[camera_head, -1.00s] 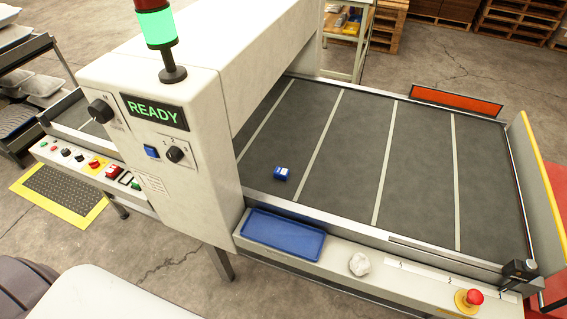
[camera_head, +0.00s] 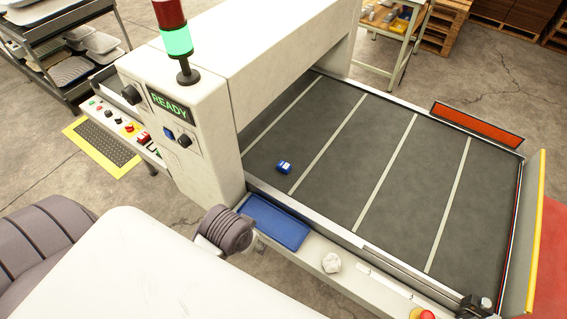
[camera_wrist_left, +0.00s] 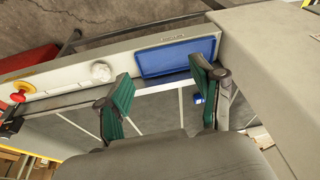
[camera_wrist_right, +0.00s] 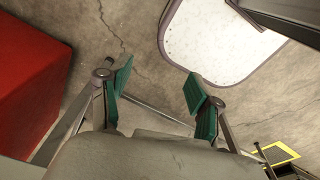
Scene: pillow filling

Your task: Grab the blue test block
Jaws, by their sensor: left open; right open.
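The blue test block (camera_head: 284,167) lies on the dark belt (camera_head: 335,150) of the machine, just beyond the blue tray (camera_head: 274,222) in the head view. In the left wrist view a small blue patch (camera_wrist_left: 198,98) beside one finger seems to be the block, mostly hidden. My left gripper (camera_wrist_left: 160,78) is open and empty, with the tray and the machine's front ledge in its view. My right gripper (camera_wrist_right: 159,82) is open and empty above the concrete floor. Neither gripper's fingers show in the head view.
The white machine housing (camera_head: 215,150) with its READY panel stands left of the block and overhangs the belt. A crumpled white piece (camera_head: 331,263) and a red button (camera_head: 427,315) are on the front ledge. A yellow-edged guard (camera_head: 537,230) closes the right end. The belt around the block is clear.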

